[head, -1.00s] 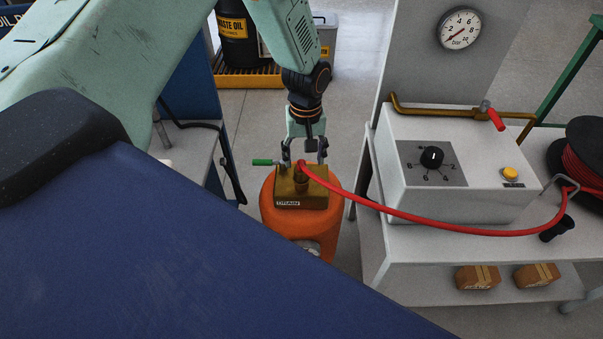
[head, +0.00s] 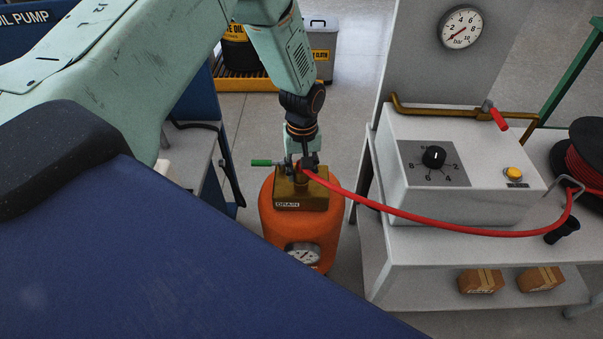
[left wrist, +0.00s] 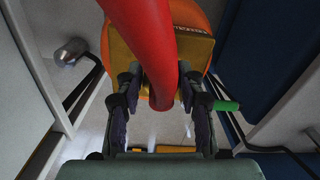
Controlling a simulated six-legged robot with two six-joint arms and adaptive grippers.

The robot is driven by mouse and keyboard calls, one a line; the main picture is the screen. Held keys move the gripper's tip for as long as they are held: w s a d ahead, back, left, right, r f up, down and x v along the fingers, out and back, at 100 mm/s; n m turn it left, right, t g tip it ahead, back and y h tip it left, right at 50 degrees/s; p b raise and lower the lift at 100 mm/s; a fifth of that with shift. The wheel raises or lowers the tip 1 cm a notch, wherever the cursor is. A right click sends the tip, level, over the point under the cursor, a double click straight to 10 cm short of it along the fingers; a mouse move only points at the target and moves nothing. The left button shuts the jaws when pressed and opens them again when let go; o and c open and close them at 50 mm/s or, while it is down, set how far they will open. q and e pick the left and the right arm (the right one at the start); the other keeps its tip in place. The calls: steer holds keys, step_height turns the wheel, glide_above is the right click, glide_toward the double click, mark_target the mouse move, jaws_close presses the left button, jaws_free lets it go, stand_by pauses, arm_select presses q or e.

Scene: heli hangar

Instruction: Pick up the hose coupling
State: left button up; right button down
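The hose coupling (head: 306,167) is the red end of the red hose (head: 420,219). It sits at the short brass stem on top of the brass block marked DRAIN (head: 315,199), which is on the orange tank (head: 278,230). My left gripper (head: 304,165) points down over the block, its fingers drawn in on both sides of the coupling. In the left wrist view, the fingers (left wrist: 160,95) flank the red hose end (left wrist: 160,101) closely and appear to hold it. The hose hides part of the block there. My right gripper is not in view.
A green-handled lever (head: 262,162) sticks out left of the block. To the right, a bench (head: 385,272) holds a white box with a dial (head: 465,199) and a hose reel (head: 588,160). A blue surface (head: 150,250) fills the lower left.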

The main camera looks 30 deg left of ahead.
arm_select(q)
jaws_close()
steer(key=shift+a+r, duration=0.1)
